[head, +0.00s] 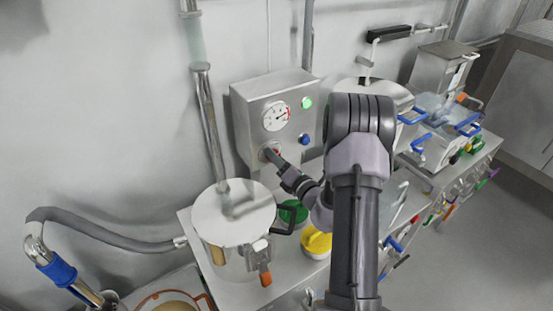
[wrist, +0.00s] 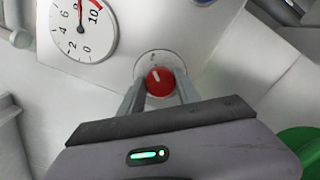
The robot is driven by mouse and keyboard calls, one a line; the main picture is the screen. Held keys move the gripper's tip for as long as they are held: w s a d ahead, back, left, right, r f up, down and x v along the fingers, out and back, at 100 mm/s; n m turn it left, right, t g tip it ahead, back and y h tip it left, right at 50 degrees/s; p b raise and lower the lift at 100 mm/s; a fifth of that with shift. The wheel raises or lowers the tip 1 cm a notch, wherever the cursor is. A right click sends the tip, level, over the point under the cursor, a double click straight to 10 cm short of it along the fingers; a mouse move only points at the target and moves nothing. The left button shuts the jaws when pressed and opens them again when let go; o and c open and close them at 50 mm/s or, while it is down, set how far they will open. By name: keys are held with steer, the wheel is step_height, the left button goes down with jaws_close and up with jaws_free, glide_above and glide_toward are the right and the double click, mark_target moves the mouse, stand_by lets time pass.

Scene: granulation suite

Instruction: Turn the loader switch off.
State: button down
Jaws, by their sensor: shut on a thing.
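The loader switch is a red round knob (wrist: 159,81) with a white pointer mark on a pale round plate, in the wrist view. It sits on the front of a steel control box (head: 247,112), below the gauge. My gripper (wrist: 159,92) is shut on the red knob, with one finger on each side of it. The white mark points up and slightly left in the wrist view. In the head view my gripper (head: 272,155) reaches the lower left of the box and mostly hides the knob. The plate's lettering is too small to read.
The box also bears a dial gauge (head: 276,116), a lit green lamp (head: 306,102) and a blue button (head: 304,139). A lidded steel vessel (head: 232,212) stands close below my gripper. Green (head: 293,212) and yellow (head: 317,242) containers stand to its right.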

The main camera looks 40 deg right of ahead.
steer(key=shift+f+n+b, duration=0.1)
steer(key=shift+n+b, duration=5.2)
steer(key=shift+n, duration=3.4)
steer(key=c, duration=0.9)
jaws_free()
steer(key=shift+o, duration=0.2)
